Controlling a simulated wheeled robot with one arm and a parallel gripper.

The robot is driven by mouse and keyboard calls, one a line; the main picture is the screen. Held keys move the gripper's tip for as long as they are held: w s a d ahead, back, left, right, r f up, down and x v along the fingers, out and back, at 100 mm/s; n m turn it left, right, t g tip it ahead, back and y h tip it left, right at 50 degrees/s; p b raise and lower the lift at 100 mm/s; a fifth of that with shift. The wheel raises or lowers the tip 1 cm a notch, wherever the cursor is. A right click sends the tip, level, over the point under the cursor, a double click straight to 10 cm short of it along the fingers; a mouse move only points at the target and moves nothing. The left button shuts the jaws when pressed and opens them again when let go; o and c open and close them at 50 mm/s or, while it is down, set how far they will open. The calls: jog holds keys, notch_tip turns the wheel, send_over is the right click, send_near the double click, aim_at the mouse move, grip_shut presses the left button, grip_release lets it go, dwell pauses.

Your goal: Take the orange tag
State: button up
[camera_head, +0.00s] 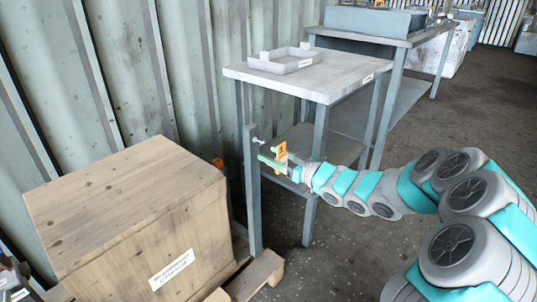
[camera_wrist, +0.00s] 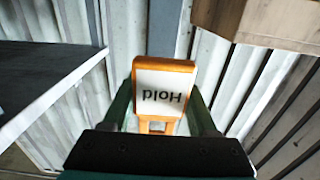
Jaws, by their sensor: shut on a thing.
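The orange tag (camera_wrist: 162,66) has a white face that reads "Hold", upside down in the wrist view. My gripper (camera_wrist: 163,105) is shut on it, with one green finger on each side. In the head view the orange tag (camera_head: 281,157) is small and sits at the end of my gripper (camera_head: 277,162), beside the top of a grey post (camera_head: 252,195). A small pale peg (camera_head: 257,140) sticks out near the post top. I cannot tell whether the tag still touches the peg.
A wooden crate (camera_head: 125,215) on a pallet stands at the left. A grey table (camera_head: 315,80) with a shallow tray (camera_head: 285,60) stands behind my gripper. A corrugated wall (camera_head: 170,70) runs along the back. Dark floor is free at the right.

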aim_at(285, 158)
jog(key=shift+v, duration=3.1)
jog(key=shift+w+r+t, duration=0.1)
jog(key=shift+w+t, duration=0.2)
jog(key=shift+w, duration=0.1)
jog(key=w+d+r+m+t+h, duration=0.2)
jog(key=w+d+m+t+h, duration=0.1)
jog(key=w+d+m+h, duration=0.2)
jog(key=w+d+r+m+t+h, duration=0.2)
jog(key=w+d+m+t+h, duration=0.1)
jog(key=w+d+m+h, duration=0.2)
jog(key=w+d+h, duration=0.2)
jog(key=h, duration=0.2)
jog(key=shift+r, duration=0.3)
